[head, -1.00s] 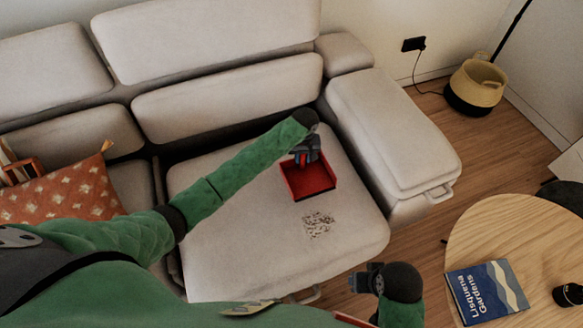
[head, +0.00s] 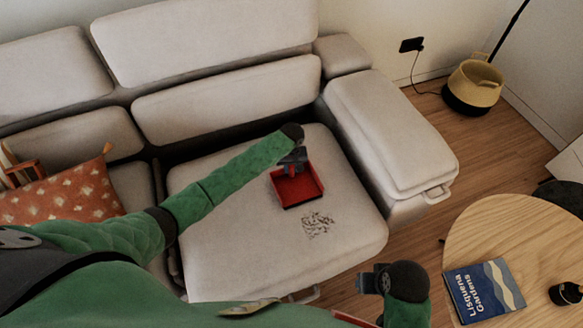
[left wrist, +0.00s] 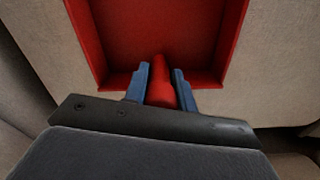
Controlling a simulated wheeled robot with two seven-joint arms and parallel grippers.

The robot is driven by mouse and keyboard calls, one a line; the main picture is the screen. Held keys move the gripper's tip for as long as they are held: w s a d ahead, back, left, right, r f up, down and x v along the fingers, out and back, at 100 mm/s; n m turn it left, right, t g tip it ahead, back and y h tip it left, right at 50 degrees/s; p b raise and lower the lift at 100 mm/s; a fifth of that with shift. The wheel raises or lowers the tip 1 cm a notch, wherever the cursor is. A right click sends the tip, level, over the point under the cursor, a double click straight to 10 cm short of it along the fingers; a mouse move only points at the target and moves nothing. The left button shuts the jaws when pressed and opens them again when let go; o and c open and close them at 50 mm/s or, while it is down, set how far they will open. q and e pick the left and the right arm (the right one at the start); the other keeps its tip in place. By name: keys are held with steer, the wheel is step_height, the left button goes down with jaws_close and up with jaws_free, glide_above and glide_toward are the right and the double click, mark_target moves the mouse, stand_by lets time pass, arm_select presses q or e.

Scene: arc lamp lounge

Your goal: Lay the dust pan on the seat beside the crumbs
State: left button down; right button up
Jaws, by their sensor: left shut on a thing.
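The red dust pan (head: 300,185) is at the seat cushion (head: 225,245), just behind the crumbs (head: 317,224). Its open side faces away from my left gripper in the left wrist view. My left gripper (head: 292,166) is shut on the pan's handle; in the left wrist view the blue fingers (left wrist: 160,88) sit on both sides of the red handle (left wrist: 160,85). Whether the pan's underside touches the cushion I cannot tell. The crumbs are a dark scattered patch near the seat's front right. My right gripper (head: 368,281) is empty in front of the sofa; its finger gap is unclear.
The sofa armrest (head: 390,130) rises right of the seat. A round wooden table (head: 490,235) with a blue book (head: 485,291) and a dark cup (head: 567,293) stands at the right. An orange patterned pillow (head: 65,195) lies left. The cushion's front left is clear.

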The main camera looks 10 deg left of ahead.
arm_select(q)
steer(key=c, duration=1.1)
jaws_free()
steer(key=shift+f, duration=0.1)
steer(key=shift+c, duration=0.2)
